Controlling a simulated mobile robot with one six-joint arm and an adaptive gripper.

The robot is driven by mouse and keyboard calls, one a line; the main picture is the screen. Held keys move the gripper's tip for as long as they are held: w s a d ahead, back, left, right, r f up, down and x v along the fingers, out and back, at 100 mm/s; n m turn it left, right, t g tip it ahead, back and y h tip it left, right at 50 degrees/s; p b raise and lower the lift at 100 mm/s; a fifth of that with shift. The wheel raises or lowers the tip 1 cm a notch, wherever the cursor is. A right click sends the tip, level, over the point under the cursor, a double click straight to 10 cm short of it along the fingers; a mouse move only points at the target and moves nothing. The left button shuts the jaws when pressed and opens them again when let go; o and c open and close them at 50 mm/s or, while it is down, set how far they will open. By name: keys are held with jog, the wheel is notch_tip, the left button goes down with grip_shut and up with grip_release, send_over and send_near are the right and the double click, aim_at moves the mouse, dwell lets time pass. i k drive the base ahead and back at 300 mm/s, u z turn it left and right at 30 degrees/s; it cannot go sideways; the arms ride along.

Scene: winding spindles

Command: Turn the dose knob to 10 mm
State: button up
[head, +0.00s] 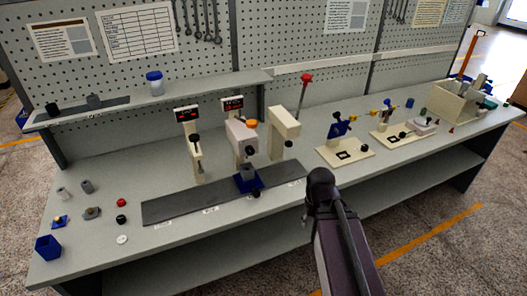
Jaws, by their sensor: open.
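Three devices stand on the bench behind a dark grey mat. The left stand (197,160) has a red-lit display (186,114) and a black knob (195,138). The middle stand has a display (232,103), a pale body (241,135), an orange cap (252,124) and a black knob (249,150) above a blue holder (247,182). The right one is a cream press (284,130) with a red-ball lever (306,78). I cannot tell which knob sets the dose, nor read any setting. My arm rises at lower right, in front of the bench; no gripper fingers show.
The mat (180,207) runs along the front edge. Small parts and a blue cup (48,247) lie at left. Two cream fixtures, one nearer (345,152), and a cream bin (455,103) stand at right. A shelf (200,92) and pegboard back the bench.

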aim_at(249, 150)
jog(key=z, duration=0.25)
jog(key=k, duration=1.15)
jog(key=u, duration=0.9)
jog(key=i, duration=1)
